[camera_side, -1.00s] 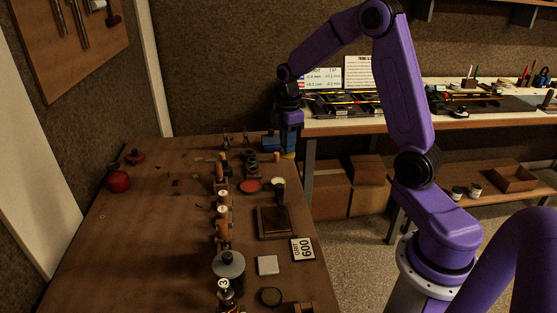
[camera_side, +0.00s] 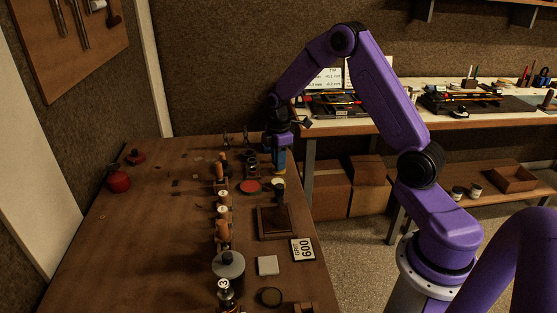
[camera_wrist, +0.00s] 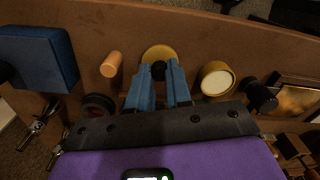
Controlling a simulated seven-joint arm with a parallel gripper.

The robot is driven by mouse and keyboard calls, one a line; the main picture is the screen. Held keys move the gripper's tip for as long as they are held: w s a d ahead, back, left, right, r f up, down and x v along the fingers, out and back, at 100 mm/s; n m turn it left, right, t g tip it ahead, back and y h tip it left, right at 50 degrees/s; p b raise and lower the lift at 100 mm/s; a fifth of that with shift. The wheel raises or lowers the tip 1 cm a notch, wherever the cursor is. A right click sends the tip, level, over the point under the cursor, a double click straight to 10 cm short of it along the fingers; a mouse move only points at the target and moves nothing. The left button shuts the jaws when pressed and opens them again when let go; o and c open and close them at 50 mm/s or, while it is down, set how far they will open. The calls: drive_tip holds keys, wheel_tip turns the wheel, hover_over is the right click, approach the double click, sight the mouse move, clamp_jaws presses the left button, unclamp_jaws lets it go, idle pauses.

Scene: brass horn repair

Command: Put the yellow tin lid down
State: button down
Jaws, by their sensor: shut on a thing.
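The yellow tin lid (camera_wrist: 158,53) shows in the wrist view, just beyond my fingertips. My gripper (camera_wrist: 159,80) is shut on it, its two blue fingers closing on the small black knob at the lid's near edge. In the side view my gripper (camera_side: 279,163) points down low over the back right of the bench, and I cannot make out the lid clearly there. I cannot tell whether the lid touches the bench top. An open yellow tin (camera_wrist: 217,80) with pale contents stands just right of my fingers in the wrist view.
An orange cylinder (camera_wrist: 111,64), a blue block (camera_wrist: 45,58) and a dark ring (camera_wrist: 97,106) are left of my fingers. A black-topped piece (camera_wrist: 260,95) lies beyond the tin. In the side view a red disc (camera_side: 249,186) lies nearby; the bench's left middle (camera_side: 140,235) is clear.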

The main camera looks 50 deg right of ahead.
drive_tip(key=shift+f, duration=0.1)
drive_tip(key=c, duration=1.1)
unclamp_jaws()
drive_tip(key=shift+o, duration=0.2)
wheel_tip(320, 180, up, 12)
drive_tip(key=s+a+r, duration=0.2)
drive_tip(key=s+a, duration=0.3)
drive_tip(key=a, duration=0.5)
drive_tip(key=s+a, duration=0.7)
drive_tip(key=s, duration=0.2)
drive_tip(key=s+a+f, duration=0.1)
drive_tip(key=s, duration=1.8)
drive_tip(key=shift+s+a+f, duration=0.15)
drive_tip(key=shift+s+a, duration=0.05)
drive_tip(key=shift+s, duration=0.1)
